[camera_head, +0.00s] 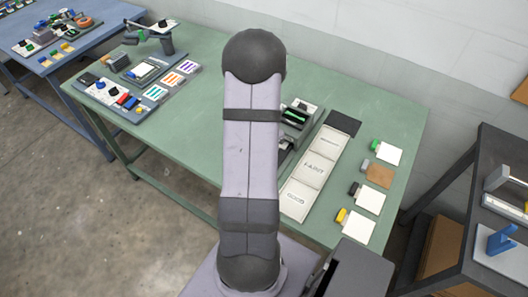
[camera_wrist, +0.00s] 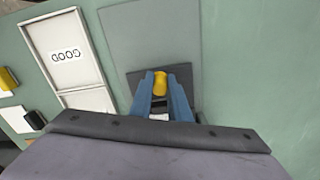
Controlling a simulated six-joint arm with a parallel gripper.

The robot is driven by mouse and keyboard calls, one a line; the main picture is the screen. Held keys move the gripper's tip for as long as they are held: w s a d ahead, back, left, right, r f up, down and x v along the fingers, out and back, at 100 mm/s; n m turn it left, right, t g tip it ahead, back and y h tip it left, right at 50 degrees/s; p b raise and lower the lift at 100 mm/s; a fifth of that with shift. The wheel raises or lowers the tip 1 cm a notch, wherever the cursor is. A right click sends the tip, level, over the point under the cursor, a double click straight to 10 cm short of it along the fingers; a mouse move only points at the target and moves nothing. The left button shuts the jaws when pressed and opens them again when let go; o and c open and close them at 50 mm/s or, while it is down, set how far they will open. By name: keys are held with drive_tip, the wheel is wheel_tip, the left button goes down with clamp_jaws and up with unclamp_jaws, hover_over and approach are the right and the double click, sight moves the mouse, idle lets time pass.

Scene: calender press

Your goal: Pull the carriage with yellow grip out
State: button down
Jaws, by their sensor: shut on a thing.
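In the wrist view my gripper (camera_wrist: 160,92) has its two blue fingers closed around a yellow grip (camera_wrist: 159,83). The grip sits over a flat grey plate (camera_wrist: 125,22). The carriage that belongs to this grip is mostly hidden by the fingers and my wrist; a small white patch shows between the fingers. In the head view my arm hides the gripper and the yellow grip. Part of a dark device with a green piece (camera_head: 297,115) shows just right of my arm.
A tray with a section marked GOOD (camera_wrist: 62,50) lies beside the plate; the head view shows its sections (camera_head: 313,168). Cards with coloured clips, one yellow (camera_head: 341,215), lie at the right. A blue-grey panel (camera_head: 115,97) lies at the left.

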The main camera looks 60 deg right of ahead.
drive_tip(key=a, duration=0.9)
drive_tip(key=shift+a, duration=0.25)
drive_tip(key=c, duration=1.7)
unclamp_jaws()
drive_tip(key=shift+o, duration=0.2)
drive_tip(key=shift+r, duration=0.1)
wheel_tip(320, 180, up, 7)
drive_tip(key=shift+r+b, duration=0.15)
drive_tip(key=shift+b, duration=0.3)
